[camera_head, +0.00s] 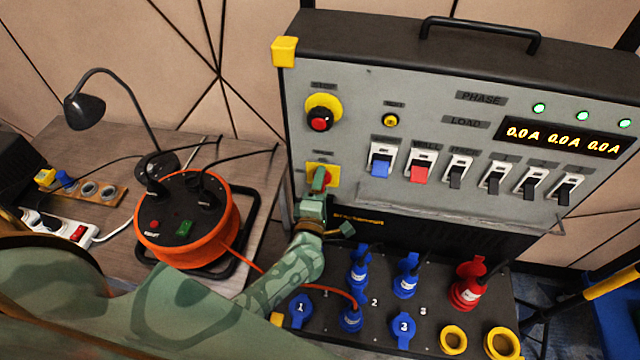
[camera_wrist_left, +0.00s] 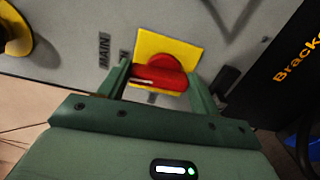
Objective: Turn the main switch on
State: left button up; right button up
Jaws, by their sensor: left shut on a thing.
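The main switch is a red rotary knob on a yellow square plate, labelled MAIN, low on the left of the grey panel. In the left wrist view the red knob (camera_wrist_left: 165,73) sits between my left gripper's fingers. My left gripper (camera_wrist_left: 160,82) is shut on this knob, one finger on each side of its red handle. In the head view the left gripper (camera_head: 318,185) covers most of the knob, and the yellow plate (camera_head: 334,172) shows around it. My right gripper is not in view.
A red stop button (camera_head: 320,123) on a yellow ring is above the switch. Breakers (camera_head: 420,168) line the panel to the right, and the display (camera_head: 562,137) reads 0.0 A. Blue plugs (camera_head: 357,275) stand below. An orange cable reel (camera_head: 188,240) is on the left table.

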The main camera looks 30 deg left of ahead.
pick_arm(q)
jog(key=shift+m, duration=0.5)
jog(key=o, duration=1)
jog(key=shift+d, duration=0.1)
jog(key=v, duration=1.6)
jog(key=shift+s, duration=0.2)
